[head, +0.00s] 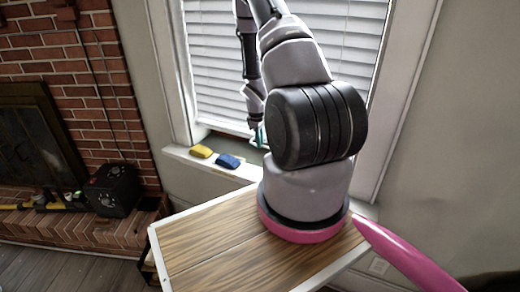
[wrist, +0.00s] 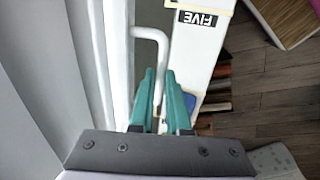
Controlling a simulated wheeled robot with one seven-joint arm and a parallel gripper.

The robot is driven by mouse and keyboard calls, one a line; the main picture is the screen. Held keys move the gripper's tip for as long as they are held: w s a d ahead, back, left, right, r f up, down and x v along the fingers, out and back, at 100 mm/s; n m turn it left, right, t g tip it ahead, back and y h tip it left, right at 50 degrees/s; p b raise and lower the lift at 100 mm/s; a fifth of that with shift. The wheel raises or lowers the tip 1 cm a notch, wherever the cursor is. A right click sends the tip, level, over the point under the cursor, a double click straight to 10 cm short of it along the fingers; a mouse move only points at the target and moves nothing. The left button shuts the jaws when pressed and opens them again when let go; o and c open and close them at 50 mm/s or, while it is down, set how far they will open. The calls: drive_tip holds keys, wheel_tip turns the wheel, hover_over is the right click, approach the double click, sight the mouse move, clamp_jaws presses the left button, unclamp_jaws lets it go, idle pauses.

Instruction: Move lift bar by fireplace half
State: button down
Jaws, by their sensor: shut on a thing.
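The lift bar (wrist: 152,34) is a white bent bar on the window frame, seen in the wrist view. Its long part runs down between the teal fingers of my gripper (wrist: 162,88). My gripper is shut on the bar. In the head view my gripper (head: 259,137) is a small teal patch low at the window, partly behind my arm. I cannot make out the bar there. The window (head: 215,70) has white blinds in the head view.
A yellow block (head: 200,151) and a blue block (head: 228,161) lie on the white sill (head: 183,156), left of my gripper. A sill label (wrist: 198,19) reads FIVE. A wooden-topped table (head: 205,245) stands in front. The brick fireplace (head: 125,100) and a black box (head: 113,190) are left.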

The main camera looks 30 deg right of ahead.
wheel_tip(320, 180, up, 41)
drive_tip(key=shift+f, duration=0.1)
drive_tip(key=c, duration=0.9)
unclamp_jaws()
drive_tip(key=r, duration=0.3)
drive_tip(key=a+r, duration=0.1)
drive_tip(key=r, duration=0.3)
drive_tip(key=s+r, duration=0.1)
drive_tip(key=r, duration=0.2)
drive_tip(key=shift+a+r, duration=0.3)
drive_tip(key=shift+a, duration=0.05)
drive_tip(key=shift+s, duration=0.1)
drive_tip(key=s+a+f+m+t+y, duration=0.1)
drive_tip(key=s+a+m+t, duration=0.1)
drive_tip(key=s+a, duration=0.4)
drive_tip(key=s+a+f+m+t+y, duration=0.1)
drive_tip(key=s+a+m+t, duration=0.1)
drive_tip(key=s+a+m, duration=0.3)
drive_tip(key=s+a+f+m+t+y, duration=0.1)
drive_tip(key=s+a+m, duration=0.3)
drive_tip(key=s+a, duration=0.5)
drive_tip(key=shift+s+a+t+y, duration=0.2)
drive_tip(key=shift+s+t+y, duration=0.1)
drive_tip(key=shift+s+t, duration=0.25)
